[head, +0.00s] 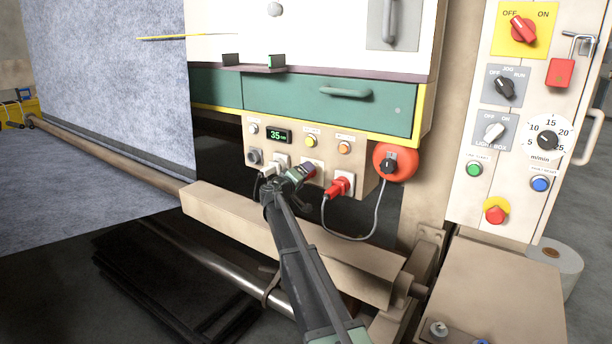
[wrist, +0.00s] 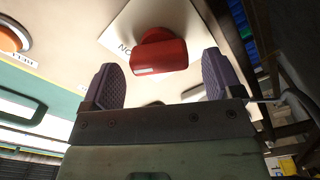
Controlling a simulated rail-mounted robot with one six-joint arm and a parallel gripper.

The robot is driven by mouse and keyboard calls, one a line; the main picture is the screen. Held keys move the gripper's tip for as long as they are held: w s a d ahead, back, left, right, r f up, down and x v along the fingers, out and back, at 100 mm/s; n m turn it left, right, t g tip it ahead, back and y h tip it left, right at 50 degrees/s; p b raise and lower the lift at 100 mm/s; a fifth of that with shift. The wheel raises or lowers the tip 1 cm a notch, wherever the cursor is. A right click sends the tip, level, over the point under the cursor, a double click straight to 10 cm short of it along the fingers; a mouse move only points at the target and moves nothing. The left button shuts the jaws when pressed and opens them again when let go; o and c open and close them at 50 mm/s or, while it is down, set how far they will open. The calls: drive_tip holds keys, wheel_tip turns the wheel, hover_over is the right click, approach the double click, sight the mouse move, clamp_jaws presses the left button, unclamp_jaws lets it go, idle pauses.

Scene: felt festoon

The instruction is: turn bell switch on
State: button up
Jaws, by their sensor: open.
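A red switch knob (wrist: 160,58) on a white plate (wrist: 185,22) is in the wrist view, with upside-down "ON" lettering at the plate's left. I take it for the bell switch; its name is not readable. My open gripper (wrist: 160,82) has a purple-grey finger on either side of the knob's line, with gaps on both sides; I see no contact. The knob's setting cannot be told.
A beige beam (head: 290,245) crosses below. A large control cabinet (head: 510,130) stands right.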

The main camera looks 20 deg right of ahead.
drive_tip(key=v, duration=0.9)
